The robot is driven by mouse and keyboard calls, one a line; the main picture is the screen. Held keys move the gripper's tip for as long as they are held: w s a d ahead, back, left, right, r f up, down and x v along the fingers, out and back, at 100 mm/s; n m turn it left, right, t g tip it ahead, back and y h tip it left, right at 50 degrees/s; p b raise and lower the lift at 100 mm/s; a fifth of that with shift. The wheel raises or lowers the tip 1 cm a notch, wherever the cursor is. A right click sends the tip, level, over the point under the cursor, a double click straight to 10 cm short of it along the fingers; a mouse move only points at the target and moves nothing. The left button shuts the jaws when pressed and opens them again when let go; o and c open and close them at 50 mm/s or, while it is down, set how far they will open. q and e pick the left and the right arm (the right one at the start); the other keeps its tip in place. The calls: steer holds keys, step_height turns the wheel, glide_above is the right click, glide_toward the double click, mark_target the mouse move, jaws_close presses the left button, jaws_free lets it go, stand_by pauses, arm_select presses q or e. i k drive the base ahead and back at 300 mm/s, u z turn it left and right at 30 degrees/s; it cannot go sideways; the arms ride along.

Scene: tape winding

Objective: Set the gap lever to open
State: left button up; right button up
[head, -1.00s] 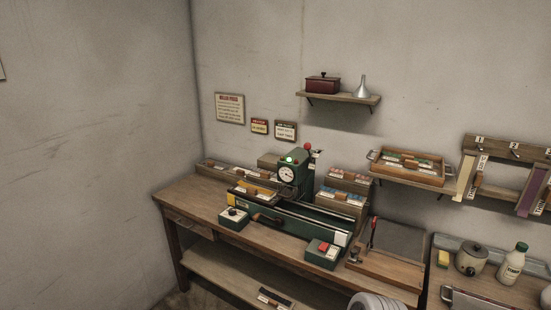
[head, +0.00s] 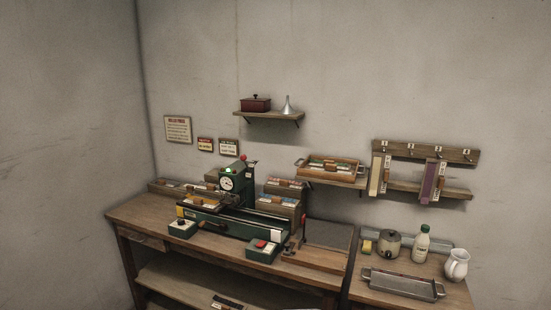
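The green press (head: 237,192) stands on the wooden workbench (head: 140,211), with a round white dial on its front and a lit green lamp on top. A red ball knob (head: 243,158) stands up behind the dial head, with a small pale plate beside it. This may be the gap lever; its marking and setting are too small to read. Neither of my grippers is in view.
A red-handled upright lever (head: 303,227) stands beside a flat board on the bench's right. A control box with a red button (head: 263,250) sits at the front edge. A side table holds a metal tray (head: 403,284), pot, bottle and jug. Shelves hang behind.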

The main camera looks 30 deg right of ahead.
mark_target(243, 157)
steer(key=z, duration=0.65)
steer(key=i, duration=0.8)
steer(key=z, duration=0.3)
